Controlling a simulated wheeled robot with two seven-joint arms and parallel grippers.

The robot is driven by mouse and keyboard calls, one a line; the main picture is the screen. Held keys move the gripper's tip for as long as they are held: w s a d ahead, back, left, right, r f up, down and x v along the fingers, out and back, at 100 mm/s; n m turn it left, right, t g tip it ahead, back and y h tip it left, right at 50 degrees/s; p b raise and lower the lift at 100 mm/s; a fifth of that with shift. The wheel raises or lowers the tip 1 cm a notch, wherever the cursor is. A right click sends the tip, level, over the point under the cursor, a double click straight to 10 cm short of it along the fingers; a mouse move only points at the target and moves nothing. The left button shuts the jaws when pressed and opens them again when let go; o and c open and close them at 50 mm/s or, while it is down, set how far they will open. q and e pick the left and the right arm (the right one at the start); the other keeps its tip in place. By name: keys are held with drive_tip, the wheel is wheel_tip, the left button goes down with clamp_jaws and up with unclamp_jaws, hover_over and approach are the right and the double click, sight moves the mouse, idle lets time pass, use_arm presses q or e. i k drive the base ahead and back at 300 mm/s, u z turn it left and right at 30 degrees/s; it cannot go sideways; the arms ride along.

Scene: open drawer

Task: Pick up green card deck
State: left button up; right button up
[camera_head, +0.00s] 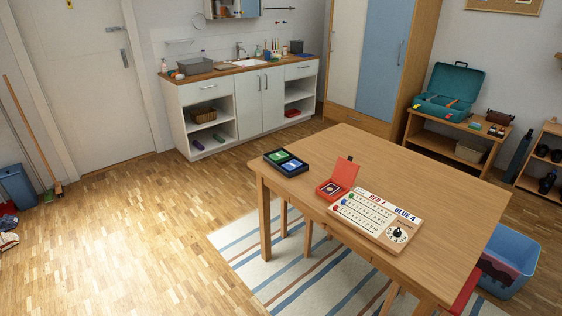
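A green card deck (278,157) lies in a black two-slot tray (267,158) near the left corner of the wooden table. A blue card deck (292,165) lies in the other slot, to its right. Neither of my grippers is in view, and nothing touches the tray.
On the table (420,170), an open red box (340,180) and a white score board (376,220) with pegs and a dial stand right of the tray. The table's far and right parts are clear. A blue bin (510,265) stands on the floor at right.

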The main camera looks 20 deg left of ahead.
sight(280, 156)
drive_tip(key=u, duration=0.75)
drive_tip(key=i, duration=0.7)
drive_tip(key=u, duration=0.6)
